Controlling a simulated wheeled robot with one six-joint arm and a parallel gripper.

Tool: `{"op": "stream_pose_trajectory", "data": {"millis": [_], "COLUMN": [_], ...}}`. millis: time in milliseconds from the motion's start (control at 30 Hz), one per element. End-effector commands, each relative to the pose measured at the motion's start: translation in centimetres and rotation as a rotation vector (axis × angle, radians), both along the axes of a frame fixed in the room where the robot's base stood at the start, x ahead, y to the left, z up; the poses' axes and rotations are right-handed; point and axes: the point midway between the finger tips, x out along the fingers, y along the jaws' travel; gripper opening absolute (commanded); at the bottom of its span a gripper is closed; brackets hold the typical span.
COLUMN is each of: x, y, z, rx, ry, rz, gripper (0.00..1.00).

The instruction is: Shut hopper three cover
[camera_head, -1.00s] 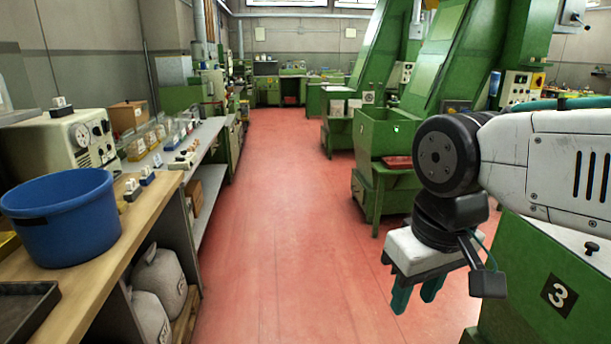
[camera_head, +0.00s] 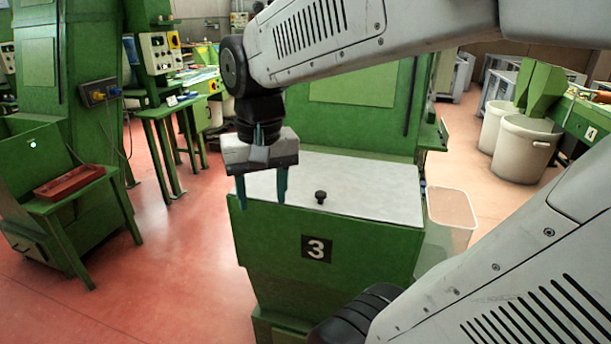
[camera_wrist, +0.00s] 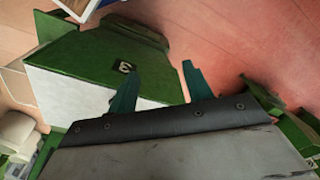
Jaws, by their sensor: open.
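Hopper three is a green box with a black "3" plate (camera_head: 317,249) on its front. Its cover (camera_head: 370,188) is a pale grey panel that lies flat across the hopper's top, with no gap visible at the front edge. A black knob (camera_head: 320,197) stands near the cover's front edge. My gripper (camera_head: 262,204) is open and empty, fingers down, at the left end of the hopper, left of the knob in the picture. I cannot tell whether it touches anything. In the wrist view the cover (camera_wrist: 70,97) and the "3" plate (camera_wrist: 125,67) show beyond my teal fingers; the knob is not visible.
A translucent bin (camera_head: 452,212) stands right of the hopper. A green hopper with a red tray (camera_head: 68,182) is at left. Large pale tubs (camera_head: 524,146) stand at the back right. The red floor (camera_head: 170,270) left of hopper three is clear.

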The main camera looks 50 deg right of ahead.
Motion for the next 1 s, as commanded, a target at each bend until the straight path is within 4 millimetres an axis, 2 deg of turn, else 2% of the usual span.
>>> {"op": "stream_pose_trajectory", "data": {"millis": [33, 100, 200, 300, 400, 500, 600, 1000], "x": [1.7, 3.5, 5.0, 5.6, 5.6, 5.5, 5.5, 5.6], "y": [-3.2, -7.3, -13.2, -18.3, -21.9, -23.9, -24.7, -24.5], "z": [0.0, -0.2, -0.8, -1.7, -2.6, -3.2, -3.9, -9.7], "rx": [0.010, 0.020, 0.035, 0.046, 0.053, 0.058, 0.059, 0.060], "ry": [0.018, 0.027, 0.040, 0.047, 0.054, 0.055, 0.057, 0.059], "rz": [-0.153, -0.349, -0.602, -0.805, -0.948, -1.029, -1.060, -1.056], "gripper": [0.50, 0.50, 0.50, 0.50, 0.50, 0.50, 0.50, 0.50]}}
